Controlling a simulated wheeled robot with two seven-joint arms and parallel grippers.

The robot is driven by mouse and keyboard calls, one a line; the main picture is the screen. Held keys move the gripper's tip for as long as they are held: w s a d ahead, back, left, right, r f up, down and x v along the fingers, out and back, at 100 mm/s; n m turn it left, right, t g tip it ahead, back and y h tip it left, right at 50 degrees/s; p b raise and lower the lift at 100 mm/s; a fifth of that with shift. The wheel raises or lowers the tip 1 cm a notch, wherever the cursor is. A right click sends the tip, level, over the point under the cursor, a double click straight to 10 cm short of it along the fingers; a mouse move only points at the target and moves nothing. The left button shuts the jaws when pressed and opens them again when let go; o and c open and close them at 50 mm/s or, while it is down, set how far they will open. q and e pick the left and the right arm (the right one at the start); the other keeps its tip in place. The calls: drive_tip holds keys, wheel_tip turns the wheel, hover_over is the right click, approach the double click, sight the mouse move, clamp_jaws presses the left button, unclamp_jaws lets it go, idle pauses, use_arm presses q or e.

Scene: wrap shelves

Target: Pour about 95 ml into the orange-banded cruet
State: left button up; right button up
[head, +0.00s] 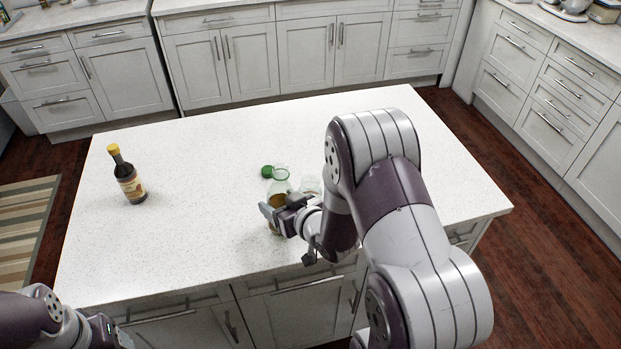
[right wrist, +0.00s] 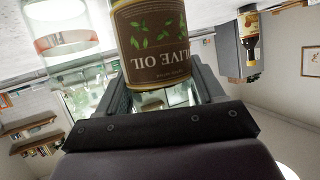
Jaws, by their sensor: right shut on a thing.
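The olive oil bottle (head: 281,186) is greenish glass and stands about upright on the island or close above it. My right gripper (head: 279,207) is shut around it. In the right wrist view, which is upside down, the bottle's brown and yellow label (right wrist: 155,45) sits between the fingers. A clear glass vessel with an orange-red band (right wrist: 62,41), which looks like the cruet, stands beside it. In the head view this glass (head: 309,184) is right of the bottle, partly hidden by my right arm; its fill cannot be told. My left gripper (head: 112,334) is low at the left edge, its fingers unclear.
A green cap (head: 267,171) lies on the white island top (head: 200,225) behind the bottle. A dark bottle with a yellow cap (head: 128,175) stands at the left; it also shows in the right wrist view (right wrist: 250,38). The island's left and middle are otherwise clear.

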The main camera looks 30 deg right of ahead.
sight(273, 197)
drive_tip(key=shift+r+m+y+p, duration=0.3)
drive_tip(key=shift+r+p, duration=0.1)
drive_tip(key=shift+p, duration=0.1)
drive_tip(key=shift+d+m+y+p, duration=0.15)
drive_tip(key=shift+m+y+p, duration=0.35)
drive_tip(key=shift+m+p, duration=0.1)
drive_tip(key=shift+f+m+g+y, duration=0.15)
drive_tip(key=shift+m+g+y, duration=0.15)
drive_tip(key=shift+m+y, duration=0.25)
drive_tip(key=shift+r+m+p, duration=0.35)
drive_tip(key=shift+r+p, duration=0.1)
drive_tip(key=shift+p, duration=0.25)
wheel_tip(273, 197, down, 2)
drive_tip(key=shift+m+y+b, duration=0.65)
drive_tip(key=shift+m+b, duration=0.15)
drive_tip(key=shift+a+r+m+y+p, duration=0.3)
drive_tip(key=shift+a+r+m+p, duration=0.05)
drive_tip(key=shift+r+m+p, duration=0.1)
drive_tip(key=shift+s+a+r+m+y, duration=0.2)
drive_tip(key=shift+a+r+m+y, duration=0.2)
drive_tip(key=shift+m, duration=0.15)
drive_tip(key=shift+a, duration=0.1)
drive_tip(key=shift+a+m+y+b, duration=0.15)
drive_tip(key=shift+m+y+b, duration=0.3)
drive_tip(key=shift+m, duration=0.35)
drive_tip(key=shift+r+m+y+p, duration=0.35)
drive_tip(key=shift+r+m+p, duration=0.05)
drive_tip(key=shift+r+p, duration=0.2)
